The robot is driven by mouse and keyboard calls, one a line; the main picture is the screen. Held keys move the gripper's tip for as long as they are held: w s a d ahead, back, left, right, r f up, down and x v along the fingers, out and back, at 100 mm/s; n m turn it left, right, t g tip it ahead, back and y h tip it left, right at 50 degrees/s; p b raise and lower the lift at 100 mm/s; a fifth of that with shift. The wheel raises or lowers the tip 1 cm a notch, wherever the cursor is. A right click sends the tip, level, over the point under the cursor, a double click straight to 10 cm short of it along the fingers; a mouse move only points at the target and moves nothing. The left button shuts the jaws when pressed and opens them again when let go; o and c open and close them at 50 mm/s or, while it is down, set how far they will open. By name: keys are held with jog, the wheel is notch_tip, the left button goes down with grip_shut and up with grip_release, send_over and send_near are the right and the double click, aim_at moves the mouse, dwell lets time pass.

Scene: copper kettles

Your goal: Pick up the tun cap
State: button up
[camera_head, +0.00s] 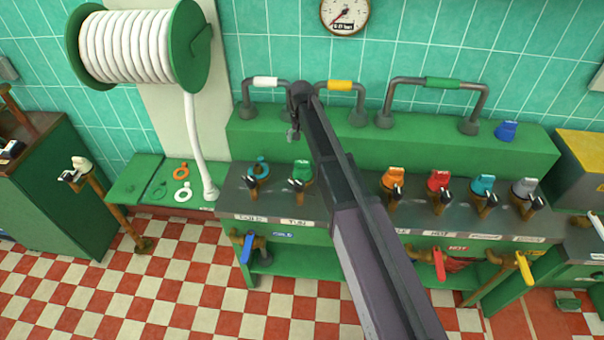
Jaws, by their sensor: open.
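A green cap (302,171) sits on a valve on the grey counter, above a small white label that appears to read TUN. I take it as the tun cap. My arm reaches across the middle of the picture, up to the back ledge. My gripper (293,134) hangs at its far end, small in the picture, above the green cap and apart from it in the picture. It is open, and I see nothing held in it. Its fingertips are too small to make out well.
A teal ring-shaped cap (261,166) stands left of the green one. Orange (394,178), red (438,181), teal (483,184) and grey (525,187) caps stand to the right. A blue cap (507,130) is on the green ledge. Pipe handles (442,83) rise behind.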

aim_at(302, 161)
jog(key=shift+f+b, duration=2.3)
jog(key=shift+f, duration=0.3)
jog(key=shift+f, duration=0.1)
jog(key=shift+s+d+f+b, duration=0.1)
jog(key=shift+f+b, duration=1.15)
jog(key=shift+b, duration=0.05)
jog(key=shift+s+d+f+b, duration=0.1)
jog(key=shift+f+b, duration=1.15)
jog(key=shift+b, duration=0.05)
jog(key=c, duration=0.9)
